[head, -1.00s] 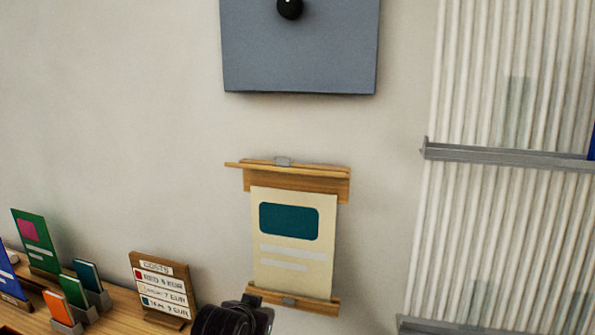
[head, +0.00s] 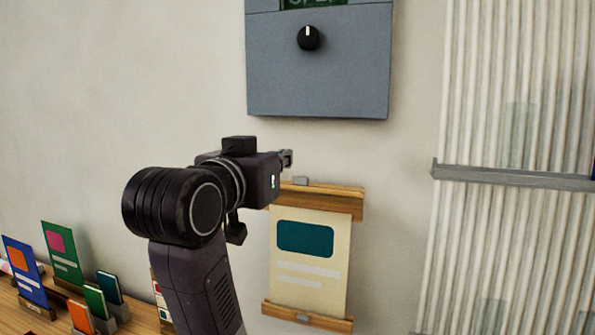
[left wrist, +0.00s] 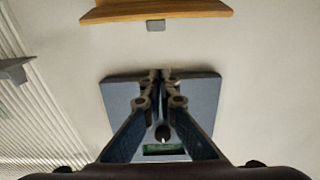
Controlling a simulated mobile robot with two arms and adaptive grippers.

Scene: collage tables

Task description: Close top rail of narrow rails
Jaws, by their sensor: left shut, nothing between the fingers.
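The narrow rails are two short wooden rails on the wall with a cream poster (head: 310,262) between them. The top rail (head: 335,203) has a small grey clip (head: 301,181) on its upper edge; its left end is hidden behind my left gripper. The bottom rail (head: 335,322) is at the poster's foot. My left gripper (head: 287,158) is shut and empty, its tips just above the top rail's left part. In the left wrist view the fingers (left wrist: 160,78) are together, and the top rail (left wrist: 158,12) with its clip (left wrist: 155,25) is at the upper edge, apart from them. My right gripper is out of view.
A grey box (head: 315,75) with a black knob (head: 308,38) hangs above the rails. A ribbed white panel with a grey rail (head: 510,177) is at the right. A wooden table (head: 30,318) with cards in holders stands at lower left. The wall between is bare.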

